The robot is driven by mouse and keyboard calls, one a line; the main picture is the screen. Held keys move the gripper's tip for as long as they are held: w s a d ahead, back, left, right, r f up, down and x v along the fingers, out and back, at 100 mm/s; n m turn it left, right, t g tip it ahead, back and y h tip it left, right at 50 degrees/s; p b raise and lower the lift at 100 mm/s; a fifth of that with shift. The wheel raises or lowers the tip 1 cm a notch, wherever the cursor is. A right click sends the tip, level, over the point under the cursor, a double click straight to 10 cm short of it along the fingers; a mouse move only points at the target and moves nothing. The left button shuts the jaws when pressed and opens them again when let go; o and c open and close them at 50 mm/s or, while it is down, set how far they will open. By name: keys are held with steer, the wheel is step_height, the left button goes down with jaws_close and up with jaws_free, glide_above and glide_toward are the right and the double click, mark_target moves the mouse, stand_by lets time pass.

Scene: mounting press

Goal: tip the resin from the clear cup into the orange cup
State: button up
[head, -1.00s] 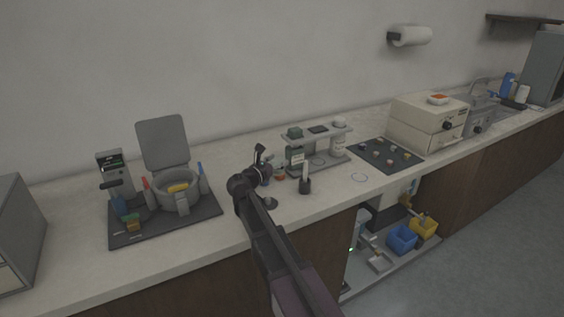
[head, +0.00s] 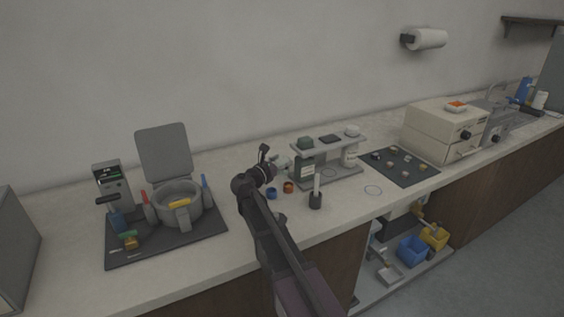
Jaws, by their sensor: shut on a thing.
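The orange cup (head: 288,187) stands upright on the counter, just left of the small rack. A blue cup (head: 271,193) stands close to its left. My gripper (head: 274,164) is above and slightly behind these cups, largely hidden by my own wrist. It is shut on a pale, see-through thing, which looks like the clear cup (head: 283,163), held at the left end of the rack. The clear cup's tilt and the resin in it are too small to make out.
A grey two-level rack (head: 326,146) with bottles stands right of the cups. A dark holder with a white stick (head: 315,199) stands in front. The mounting press (head: 178,202) is on a dark mat at left. A dark mat with small pieces (head: 398,166) lies at right.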

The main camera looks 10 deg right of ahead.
mark_target(282, 174)
steer(key=shift+f+m, duration=0.2)
steer(key=shift+m, duration=0.3)
steer(key=shift+f+m+b, duration=0.45)
steer(key=shift+m+b, duration=0.1)
steer(key=shift+m, duration=0.65)
steer(key=shift+f+m+b, duration=0.45)
steer(key=shift+m+b, duration=0.1)
steer(key=shift+m, duration=0.65)
steer(key=m, duration=0.1)
steer(key=f+m+b, duration=0.1)
steer(key=m, duration=0.2)
steer(key=shift+s+d+f+m, duration=0.2)
steer(key=shift+s+f+m, duration=0.1)
steer(key=shift+m, duration=0.1)
steer(key=m, duration=0.4)
steer(key=shift+s+d+f+b, duration=0.1)
steer(key=shift+s+d+b, duration=0.15)
steer(key=shift+b, duration=0.15)
steer(key=m, duration=0.5)
steer(key=shift+s+d, duration=0.35)
steer(key=shift+s, duration=0.05)
steer(key=shift+s, duration=0.2)
stand_by(0.3)
